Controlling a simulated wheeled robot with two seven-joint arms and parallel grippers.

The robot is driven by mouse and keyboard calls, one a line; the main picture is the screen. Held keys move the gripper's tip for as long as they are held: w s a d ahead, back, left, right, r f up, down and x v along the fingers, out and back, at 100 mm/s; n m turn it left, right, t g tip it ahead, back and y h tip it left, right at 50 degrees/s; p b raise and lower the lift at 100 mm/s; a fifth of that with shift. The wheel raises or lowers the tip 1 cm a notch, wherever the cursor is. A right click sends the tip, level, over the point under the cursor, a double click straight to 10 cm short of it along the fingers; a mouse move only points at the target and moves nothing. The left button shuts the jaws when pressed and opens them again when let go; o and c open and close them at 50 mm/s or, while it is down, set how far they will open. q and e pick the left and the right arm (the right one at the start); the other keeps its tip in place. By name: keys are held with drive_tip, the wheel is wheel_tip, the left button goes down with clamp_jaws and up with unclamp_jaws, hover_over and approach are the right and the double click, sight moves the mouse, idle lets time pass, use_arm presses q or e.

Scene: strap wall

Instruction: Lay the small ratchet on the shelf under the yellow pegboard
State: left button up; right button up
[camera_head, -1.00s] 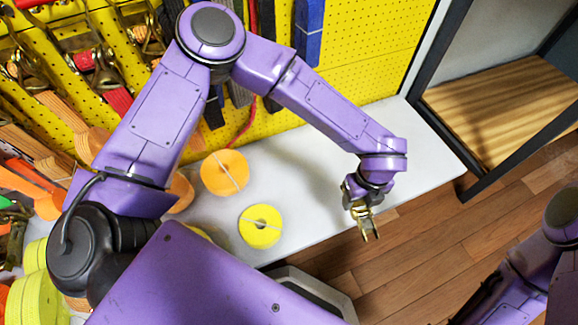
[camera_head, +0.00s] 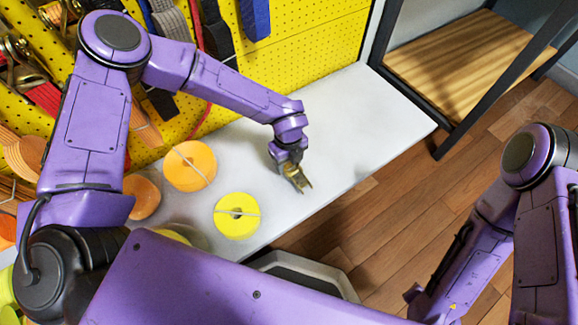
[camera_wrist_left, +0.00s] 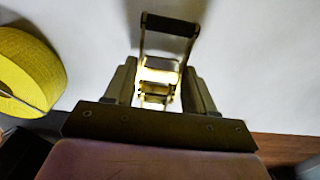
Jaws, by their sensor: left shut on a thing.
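The small ratchet (camera_head: 300,182) is a brassy metal piece with a dark handle bar. My left gripper (camera_head: 293,172) is shut on it, over the white shelf (camera_head: 345,125) near its front edge. In the left wrist view the ratchet (camera_wrist_left: 167,45) stands out between the two fingers of my left gripper (camera_wrist_left: 162,88), with the white surface behind it. I cannot tell whether the ratchet touches the shelf. The yellow pegboard (camera_head: 310,50) rises behind the shelf. My right arm is at the right, but its gripper does not show.
A yellow strap roll (camera_head: 237,222) and orange rolls (camera_head: 190,170) lie on the shelf left of the gripper. Straps hang on the pegboard, including a blue one (camera_head: 256,18). The shelf's right part is clear. A dark-framed wooden rack (camera_head: 480,60) stands at the right.

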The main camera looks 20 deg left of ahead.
sight(289, 165)
use_arm(q)
wheel_tip(289, 165, down, 2)
drive_tip(key=shift+d+f, duration=0.1)
drive_tip(key=shift+d, duration=0.05)
use_arm(e)
drive_tip(key=shift+f, duration=0.4)
use_arm(q)
drive_tip(key=shift+s, duration=0.1)
drive_tip(key=shift+f, duration=0.15)
drive_tip(key=o, duration=1.2)
wheel_tip(289, 165, up, 12)
drive_tip(key=p, duration=0.4)
drive_tip(key=shift+r, duration=0.2)
use_arm(e)
wheel_tip(289, 165, up, 4)
drive_tip(key=shift+f, duration=0.1)
